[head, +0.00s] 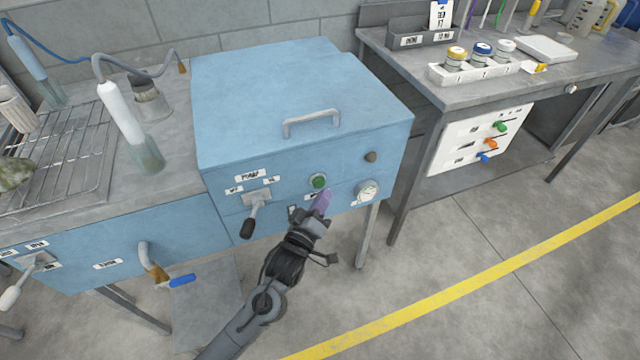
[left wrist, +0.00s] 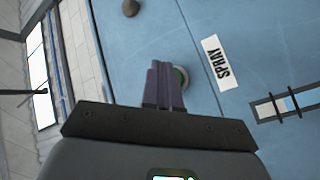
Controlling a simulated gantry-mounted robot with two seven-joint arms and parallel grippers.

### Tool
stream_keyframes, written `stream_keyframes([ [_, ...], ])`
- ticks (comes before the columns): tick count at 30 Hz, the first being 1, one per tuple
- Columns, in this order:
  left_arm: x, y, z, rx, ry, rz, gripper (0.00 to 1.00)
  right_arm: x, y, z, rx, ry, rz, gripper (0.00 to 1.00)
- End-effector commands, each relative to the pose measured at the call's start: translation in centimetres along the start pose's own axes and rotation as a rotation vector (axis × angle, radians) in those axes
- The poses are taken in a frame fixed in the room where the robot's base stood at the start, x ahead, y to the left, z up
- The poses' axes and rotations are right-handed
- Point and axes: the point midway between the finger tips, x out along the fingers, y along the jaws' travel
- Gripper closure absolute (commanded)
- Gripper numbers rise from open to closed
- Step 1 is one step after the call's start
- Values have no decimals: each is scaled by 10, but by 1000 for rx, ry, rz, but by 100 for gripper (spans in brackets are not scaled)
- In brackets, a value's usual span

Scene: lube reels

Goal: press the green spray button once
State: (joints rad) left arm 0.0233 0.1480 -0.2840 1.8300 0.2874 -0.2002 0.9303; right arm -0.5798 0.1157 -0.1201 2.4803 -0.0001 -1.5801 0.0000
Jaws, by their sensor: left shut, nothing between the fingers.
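The green spray button (head: 319,181) sits in a pale ring on the front of the blue cabinet (head: 225,210). In the left wrist view the button (left wrist: 180,77) is partly hidden behind my fingers, beside a white label reading SPRAY (left wrist: 216,62). My left gripper (head: 323,200) is shut and empty, with its purple fingertips just below and in front of the button. The fingers also show in the left wrist view (left wrist: 163,85), pointing toward the panel. I cannot tell whether they touch the button. My right gripper is not in view.
A black-handled lever (head: 250,220) is left of the button, a gauge (head: 367,191) and a dark knob (head: 371,157) right of it. A grey handle (head: 311,121) is on the lid. A workbench (head: 470,85) with bottles stands at right. The floor in front is clear.

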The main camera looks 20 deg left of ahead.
Motion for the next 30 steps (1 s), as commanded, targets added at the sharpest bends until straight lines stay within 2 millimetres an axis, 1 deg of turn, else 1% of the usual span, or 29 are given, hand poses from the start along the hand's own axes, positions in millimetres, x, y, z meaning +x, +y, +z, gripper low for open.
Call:
stream_keyframes([
  [16, 0, 0, -1, 0, 0, 0, 100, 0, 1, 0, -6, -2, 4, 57],
  [24, 6, -3, -4, 0, 0, -1, 100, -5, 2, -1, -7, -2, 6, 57],
  [30, 6, -4, -4, 0, 0, 0, 100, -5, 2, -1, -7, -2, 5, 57],
])
